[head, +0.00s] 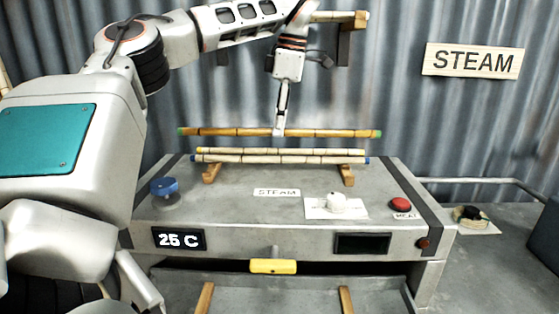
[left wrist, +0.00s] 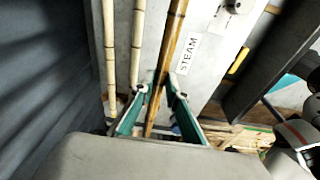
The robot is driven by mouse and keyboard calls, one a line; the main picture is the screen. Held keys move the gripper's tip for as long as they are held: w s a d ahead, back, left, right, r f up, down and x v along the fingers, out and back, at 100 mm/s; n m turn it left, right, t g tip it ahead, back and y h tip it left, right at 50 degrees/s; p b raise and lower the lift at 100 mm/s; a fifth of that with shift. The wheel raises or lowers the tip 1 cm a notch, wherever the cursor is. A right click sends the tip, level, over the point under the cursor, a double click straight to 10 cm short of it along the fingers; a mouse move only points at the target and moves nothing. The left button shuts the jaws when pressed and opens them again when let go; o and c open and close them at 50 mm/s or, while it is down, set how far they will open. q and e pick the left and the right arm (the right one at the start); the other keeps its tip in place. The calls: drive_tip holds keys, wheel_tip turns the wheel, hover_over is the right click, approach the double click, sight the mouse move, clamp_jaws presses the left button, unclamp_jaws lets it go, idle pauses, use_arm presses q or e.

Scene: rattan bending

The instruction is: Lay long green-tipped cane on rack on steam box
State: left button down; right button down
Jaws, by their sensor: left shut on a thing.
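The long green-tipped cane (head: 230,133) is tan with dark joints and lies nearly level across the head view. My left gripper (head: 279,131) comes down from above and is shut on it near its middle. The left wrist view shows the cane (left wrist: 172,45) between the green-sided fingers (left wrist: 157,92). The cane is held above the rack (head: 211,173), whose wooden supports stand on the steam box (head: 250,205). Two paler canes lie on the rack, one yellow-tipped (head: 285,151) and one blue-tipped (head: 280,159). My right gripper is not in view.
On the box are a blue knob (head: 164,187), a white dial (head: 337,202) and a red button (head: 401,204). A yellow handle (head: 273,266) sits on its front, above an open drawer (head: 270,292). A wall bracket (head: 344,40) is near my left arm.

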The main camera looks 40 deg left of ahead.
use_arm(q)
wheel_tip(320, 180, down, 10)
drive_tip(key=shift+r, duration=0.2)
drive_tip(key=shift+f, duration=0.1)
idle(0.3)
drive_tip(key=c, duration=2)
unclamp_jaws()
drive_tip(key=r, duration=0.4)
drive_tip(key=d+r, duration=0.1)
drive_tip(key=r, duration=0.3)
drive_tip(key=w+r, duration=0.1)
drive_tip(key=r, duration=0.3)
drive_tip(key=shift+d, duration=0.2)
